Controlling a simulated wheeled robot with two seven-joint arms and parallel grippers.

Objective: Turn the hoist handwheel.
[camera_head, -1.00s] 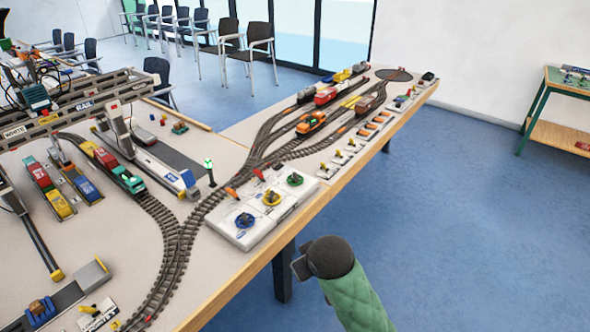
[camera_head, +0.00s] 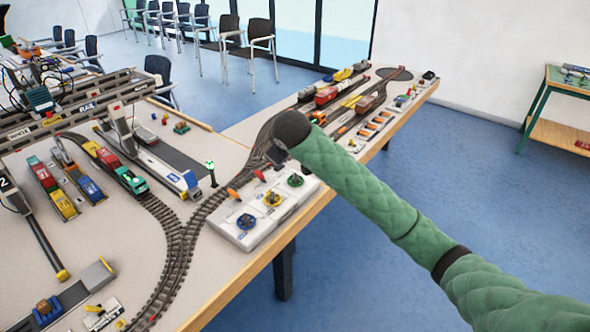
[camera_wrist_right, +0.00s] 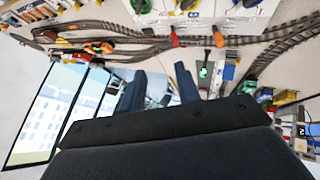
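A white control panel (camera_head: 262,229) on the near table edge carries three handwheels: blue (camera_head: 246,221), yellow (camera_head: 272,199) and green (camera_head: 295,180). I cannot tell which one is the hoist handwheel. The panel also shows, cut off, at the top of the right wrist view (camera_wrist_right: 205,17). My right arm, in a green sleeve, comes in from the right. Its dark wrist end, with the right gripper (camera_head: 276,154), is above and behind the green handwheel, apart from it. My left gripper is out of view.
Orange and red levers stand along the panel's back edge. Model tracks with trains (camera_head: 128,179) curve past it, and a gantry crane (camera_head: 85,107) spans the left tracks. A small green signal (camera_head: 211,172) stands behind the panel. The floor (camera_head: 450,180) at right is open.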

